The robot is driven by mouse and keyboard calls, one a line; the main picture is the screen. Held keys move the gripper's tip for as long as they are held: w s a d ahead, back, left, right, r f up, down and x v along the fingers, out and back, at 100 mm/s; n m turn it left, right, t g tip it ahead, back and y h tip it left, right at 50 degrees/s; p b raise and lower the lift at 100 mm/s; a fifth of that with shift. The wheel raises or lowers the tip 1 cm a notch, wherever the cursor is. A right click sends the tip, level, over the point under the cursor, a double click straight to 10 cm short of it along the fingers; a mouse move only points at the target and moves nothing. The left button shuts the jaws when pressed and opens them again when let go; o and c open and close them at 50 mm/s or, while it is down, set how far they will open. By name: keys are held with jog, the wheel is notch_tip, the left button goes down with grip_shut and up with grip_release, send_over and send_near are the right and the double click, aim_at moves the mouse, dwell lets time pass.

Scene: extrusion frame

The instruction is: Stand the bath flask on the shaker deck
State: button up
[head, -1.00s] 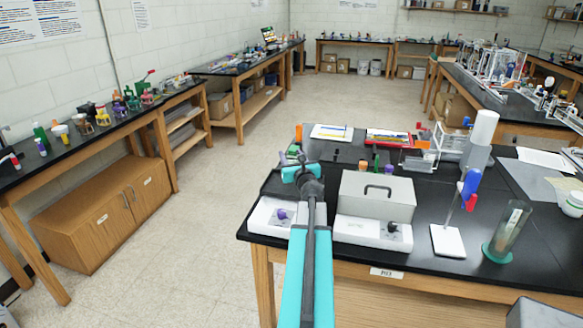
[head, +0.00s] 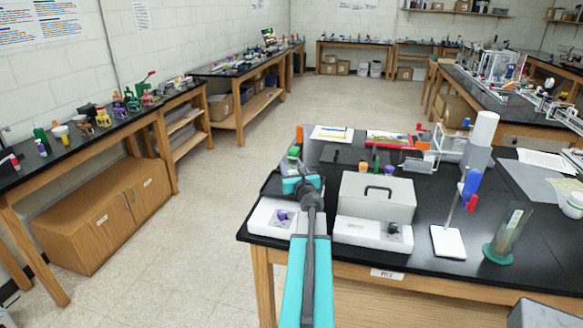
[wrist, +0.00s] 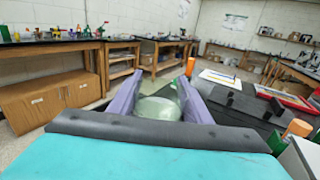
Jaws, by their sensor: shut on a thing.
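My gripper (wrist: 160,80) shows in the wrist view with its two purple fingers shut on a pale, see-through flask (wrist: 155,107). My wrist and arm cover part of that deck. I cannot tell whether the flask touches the deck.
A grey lidded box with a handle (head: 377,200) stands close to the right of the shaker. Orange-capped and green items stand just behind. A stand with blue and red parts (head: 469,190) and a tilted glass cylinder on a green base (head: 507,235) are further right.

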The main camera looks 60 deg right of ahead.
jog(key=shift+f, duration=0.15)
jog(key=o, duration=1.1)
jog(key=shift+r, duration=0.2)
jog(key=shift+b+v, duration=0.65)
jog(key=shift+v, duration=3.75)
jog(key=shift+a, duration=0.25)
jog(key=shift+r+p, duration=0.15)
jog(key=shift+p, duration=0.8)
jog(key=shift+p, duration=0.3)
jog(key=p+v, duration=0.2)
jog(key=p, duration=0.5)
